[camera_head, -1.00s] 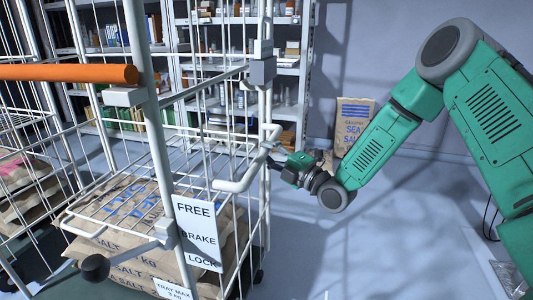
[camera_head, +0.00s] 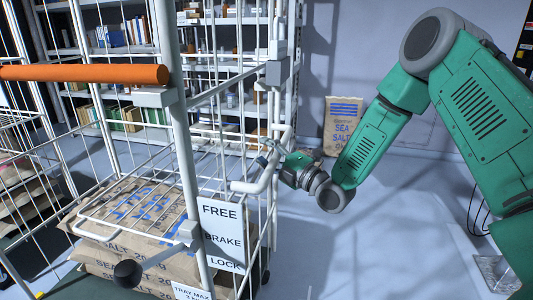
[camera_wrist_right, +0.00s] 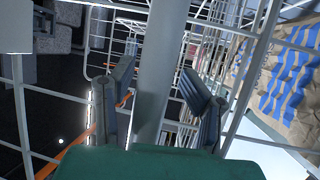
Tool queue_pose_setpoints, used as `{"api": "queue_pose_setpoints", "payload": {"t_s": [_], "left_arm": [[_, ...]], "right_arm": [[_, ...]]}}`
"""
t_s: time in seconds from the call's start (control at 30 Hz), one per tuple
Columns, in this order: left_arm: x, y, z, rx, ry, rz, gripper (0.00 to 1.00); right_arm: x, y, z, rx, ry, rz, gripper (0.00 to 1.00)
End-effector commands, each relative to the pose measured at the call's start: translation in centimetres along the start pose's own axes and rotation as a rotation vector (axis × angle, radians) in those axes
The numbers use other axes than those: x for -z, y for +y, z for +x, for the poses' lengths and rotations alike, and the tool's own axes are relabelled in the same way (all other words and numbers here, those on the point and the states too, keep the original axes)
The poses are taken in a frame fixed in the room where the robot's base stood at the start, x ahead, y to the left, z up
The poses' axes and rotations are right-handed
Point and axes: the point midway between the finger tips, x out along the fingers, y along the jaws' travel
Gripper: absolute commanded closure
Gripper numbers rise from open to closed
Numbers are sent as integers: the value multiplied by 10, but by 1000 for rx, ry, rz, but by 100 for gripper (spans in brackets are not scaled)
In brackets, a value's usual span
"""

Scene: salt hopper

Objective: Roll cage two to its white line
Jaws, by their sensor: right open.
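A white wire cage (camera_head: 183,150) with an orange bar (camera_head: 85,74) stands close at the left, loaded with brown salt sacks (camera_head: 150,215). Its sign (camera_head: 222,235) reads FREE, BRAKE, LOCK. A lever with a black knob (camera_head: 128,272) sticks out beside the sign. My right gripper (camera_head: 268,158) is at the cage's right side, by a bent white tube (camera_head: 258,178). In the right wrist view its open fingers (camera_wrist_right: 155,85) stand on either side of a grey post (camera_wrist_right: 162,60); contact cannot be told. My left gripper and any white line are out of view.
Another cage with sacks (camera_head: 22,190) stands at the far left. Shelves with books and boxes (camera_head: 118,35) line the back. A sea salt sack (camera_head: 342,125) stands by the back wall. Pale floor (camera_head: 370,240) is open to the right of the cage.

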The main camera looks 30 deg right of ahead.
Motion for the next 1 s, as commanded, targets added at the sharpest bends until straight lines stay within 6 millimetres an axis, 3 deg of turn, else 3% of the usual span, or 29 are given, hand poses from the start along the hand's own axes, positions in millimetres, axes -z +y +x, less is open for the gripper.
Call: {"api": "queue_pose_setpoints", "payload": {"t_s": [0.03,0.53,1.0], "left_arm": [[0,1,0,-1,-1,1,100],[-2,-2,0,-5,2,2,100],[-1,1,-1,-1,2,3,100]], "right_arm": [[8,5,5,-17,26,8,61],[6,4,-2,-14,21,6,61],[-7,-2,-95,-17,19,18,61]]}}
